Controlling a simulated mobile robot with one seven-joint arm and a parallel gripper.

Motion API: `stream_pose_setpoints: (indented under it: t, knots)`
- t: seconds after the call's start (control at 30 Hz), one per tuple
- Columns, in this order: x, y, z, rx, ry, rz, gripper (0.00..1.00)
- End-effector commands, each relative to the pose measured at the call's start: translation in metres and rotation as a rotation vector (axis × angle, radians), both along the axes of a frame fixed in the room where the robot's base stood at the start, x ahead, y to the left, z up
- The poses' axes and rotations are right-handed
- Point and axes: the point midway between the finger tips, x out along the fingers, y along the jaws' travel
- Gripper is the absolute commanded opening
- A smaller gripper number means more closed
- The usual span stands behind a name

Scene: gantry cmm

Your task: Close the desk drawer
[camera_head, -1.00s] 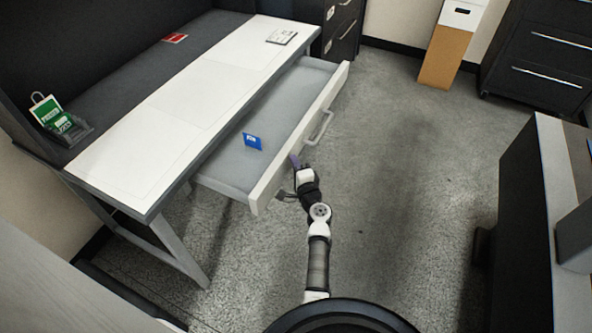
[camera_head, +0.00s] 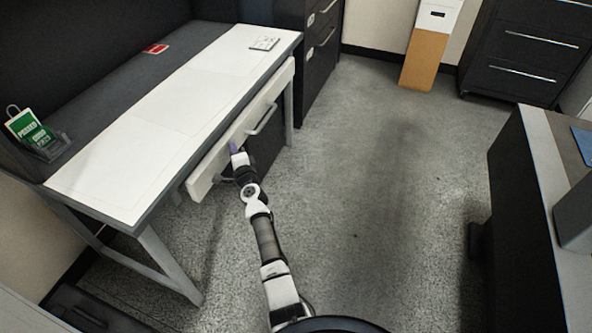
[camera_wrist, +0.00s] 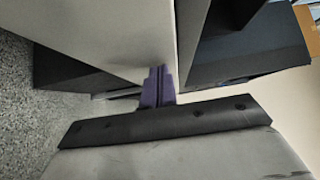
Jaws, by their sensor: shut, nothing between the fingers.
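The desk (camera_head: 170,128) has a white and dark top and stands at the left in the head view. Its drawer (camera_head: 207,172) shows as a long pale front under the desk top, nearly level with the desk's front edge; the inside of the drawer is hidden. A metal handle (camera_head: 264,119) sits on the drawer front. My gripper (camera_head: 233,148) is shut and empty, its fingertips at the drawer front, to the near side of the handle. In the wrist view, the purple fingers (camera_wrist: 158,88) are together against or very close to the pale drawer front (camera_wrist: 110,35); contact is not certain.
Dark cabinets (camera_head: 318,60) stand past the far end of the desk. A brown and white box (camera_head: 424,55) and a dark drawer unit (camera_head: 515,60) are at the back. Another desk (camera_head: 525,200) is at the right. Grey floor (camera_head: 390,200) between is clear.

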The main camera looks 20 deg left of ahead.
Motion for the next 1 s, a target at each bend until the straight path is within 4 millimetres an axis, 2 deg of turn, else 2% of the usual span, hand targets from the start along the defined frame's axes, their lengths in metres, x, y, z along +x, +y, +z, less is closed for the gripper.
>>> stream_pose_setpoints:
  t: [0.1, 0.33, 0.77, 1.0]
  knots:
    - [0.0, 0.013, 0.0, -0.001, -0.001, 0.001, 0.0]
    - [0.001, 0.023, 0.0, 0.0, 0.0, 0.0, 0.0]
    - [0.001, 0.022, 0.0, -0.001, 0.001, 0.0, 0.0]
    - [0.007, 0.012, -0.001, -0.002, -0.001, -0.002, 0.0]
